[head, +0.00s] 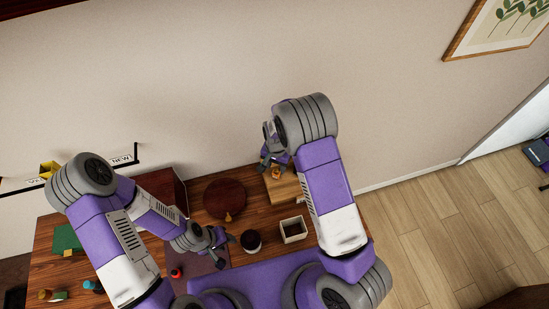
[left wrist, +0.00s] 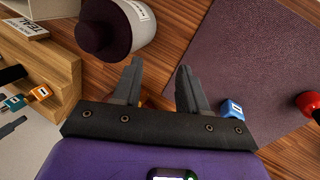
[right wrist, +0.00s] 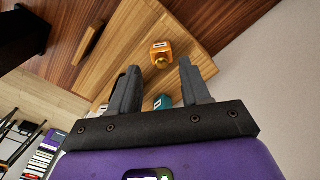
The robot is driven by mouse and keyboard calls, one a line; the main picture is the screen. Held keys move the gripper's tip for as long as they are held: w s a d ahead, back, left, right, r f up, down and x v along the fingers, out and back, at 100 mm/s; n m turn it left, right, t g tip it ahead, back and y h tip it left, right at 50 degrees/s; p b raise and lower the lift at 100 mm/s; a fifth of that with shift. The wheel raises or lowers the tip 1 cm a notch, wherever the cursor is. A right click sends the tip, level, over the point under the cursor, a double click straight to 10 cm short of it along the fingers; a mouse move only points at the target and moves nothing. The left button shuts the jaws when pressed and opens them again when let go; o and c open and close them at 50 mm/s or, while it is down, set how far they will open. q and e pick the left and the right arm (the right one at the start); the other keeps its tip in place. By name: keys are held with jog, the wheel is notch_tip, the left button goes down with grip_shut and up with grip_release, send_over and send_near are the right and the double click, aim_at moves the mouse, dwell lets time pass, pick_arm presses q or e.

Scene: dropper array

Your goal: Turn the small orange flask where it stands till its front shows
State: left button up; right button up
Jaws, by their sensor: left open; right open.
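The small orange flask (right wrist: 160,53) is on a light wooden board (right wrist: 114,62). In the right wrist view it shows a small white label and a rounded orange knob. In the head view the flask (head: 277,174) is just below my right gripper (head: 275,164). My right gripper (right wrist: 158,70) is open and empty. The flask appears just beyond its fingertips, in line with the gap, with no visible contact. A teal flask (right wrist: 162,102) shows nearer, between the fingers and partly hidden. My left gripper (head: 222,241) is open and empty over the table's front, away from the flask.
A round dark red board (head: 222,194) lies left of the wooden board. A dark-topped jar (head: 251,240) and a square white container (head: 293,229) stand in front. A red item (head: 176,273) sits on a purple mat (left wrist: 262,60). The wall is close behind.

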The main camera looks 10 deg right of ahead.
aim_at(276, 171)
pick_arm(q)
notch_tip(276, 171, down, 5)
jog(key=b, duration=0.4)
jog(key=shift+w+r, duration=0.1)
jog(key=shift+r, duration=0.05)
pick_arm(e)
notch_tip(276, 171, down, 7)
jog(key=shift+w, duration=0.1)
jog(key=shift+c, duration=0.5)
jog(key=c, duration=0.6)
pick_arm(q)
jog(key=shift+f+b, duration=0.3)
jog(key=shift+b, duration=0.15)
pick_arm(e)
jog(key=shift+n, duration=0.9)
jog(key=shift+d+r, duration=0.1)
